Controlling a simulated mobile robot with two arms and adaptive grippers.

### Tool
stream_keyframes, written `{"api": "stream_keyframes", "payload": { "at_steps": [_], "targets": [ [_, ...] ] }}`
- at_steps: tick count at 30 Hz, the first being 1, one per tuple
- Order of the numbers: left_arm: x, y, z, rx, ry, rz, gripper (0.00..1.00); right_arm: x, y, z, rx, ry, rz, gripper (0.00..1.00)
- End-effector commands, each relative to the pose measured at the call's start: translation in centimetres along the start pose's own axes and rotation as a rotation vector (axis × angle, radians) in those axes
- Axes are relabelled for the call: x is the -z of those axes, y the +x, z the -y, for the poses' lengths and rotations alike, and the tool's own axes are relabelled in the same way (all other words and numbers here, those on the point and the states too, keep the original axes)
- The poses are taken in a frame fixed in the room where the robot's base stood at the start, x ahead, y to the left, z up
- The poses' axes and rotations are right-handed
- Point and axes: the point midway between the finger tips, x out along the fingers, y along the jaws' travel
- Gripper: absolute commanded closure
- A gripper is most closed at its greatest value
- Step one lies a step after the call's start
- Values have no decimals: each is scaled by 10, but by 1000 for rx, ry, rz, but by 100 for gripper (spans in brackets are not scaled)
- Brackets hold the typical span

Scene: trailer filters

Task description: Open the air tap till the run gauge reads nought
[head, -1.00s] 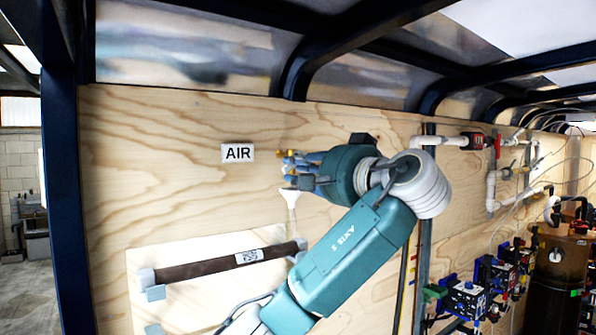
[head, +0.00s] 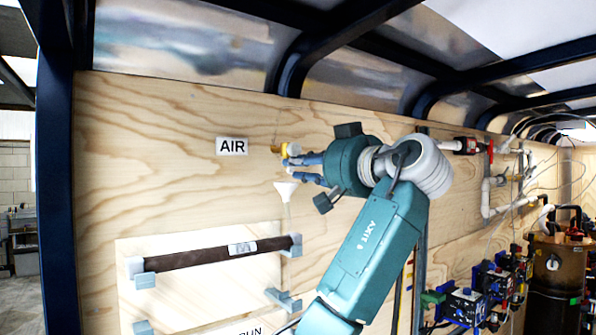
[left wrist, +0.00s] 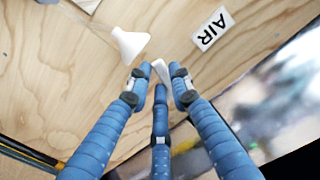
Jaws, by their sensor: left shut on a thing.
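The air tap (head: 284,149) shows as a small yellow and brass piece on the plywood wall, just right of the AIR label (head: 232,146). My left gripper (head: 294,156) has its blue fingers at the tap, shut on it; the fingers hide most of it. In the left wrist view, a pale piece (left wrist: 160,70) shows between the fingertips of my left gripper (left wrist: 158,80). How far the tap is turned I cannot tell. The run gauge's dial is not in view; only part of a RUN label (head: 243,331) shows at the bottom edge. My right gripper is not in view.
A dark brown tube (head: 205,256) sits in brackets lower left. Pipes with a red valve (head: 465,145) are at right. The wall left of the AIR label is clear.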

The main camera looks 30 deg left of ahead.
Motion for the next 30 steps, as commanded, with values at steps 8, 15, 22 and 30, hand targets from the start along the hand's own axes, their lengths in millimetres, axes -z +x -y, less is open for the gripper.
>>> {"api": "stream_keyframes", "payload": {
  "at_steps": [8, 15, 22, 30],
  "targets": [
    [0, 0, -4, -1, -98, 3, 100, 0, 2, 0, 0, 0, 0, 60],
    [0, 0, -4, -1, -120, 3, 100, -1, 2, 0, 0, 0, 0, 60],
    [0, 0, -4, -1, -119, 3, 100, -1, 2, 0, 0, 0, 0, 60],
    [0, 0, -4, 0, -119, 2, 60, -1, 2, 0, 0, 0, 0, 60]
  ]
}}
